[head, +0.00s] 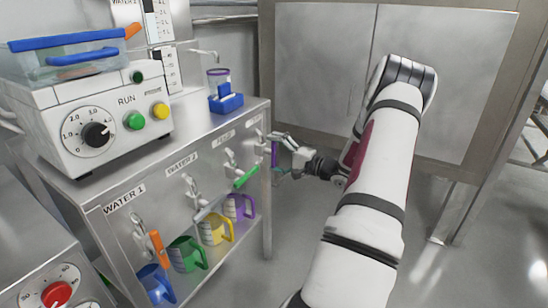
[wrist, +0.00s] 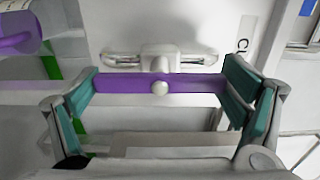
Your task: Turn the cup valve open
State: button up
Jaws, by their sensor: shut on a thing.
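The cup valve has a purple bar handle (head: 274,154) at the far end of the valve row on the cabinet front. It hangs about upright in the head view. In the wrist view the purple handle (wrist: 125,83) lies across the picture with a pale round knob at its middle, beside a partly hidden label starting "CU". My gripper (wrist: 160,88) has one teal-padded finger at each end of the handle, closed on it lengthwise. In the head view my gripper (head: 282,157) is small and partly covers the valve.
Other valves in the row include one with an orange handle (head: 157,248) and one with a green handle (head: 245,177). Below stand blue, green, yellow and purple (head: 240,207) mugs. A control box (head: 100,115) and a blue holder (head: 227,103) sit on top. Floor right of the cabinet looks clear.

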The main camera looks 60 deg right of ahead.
dwell(0.5)
jog(key=o, duration=0.9)
jog(key=s, duration=0.8)
jog(key=s+d, duration=0.1)
jog(key=s, duration=0.3)
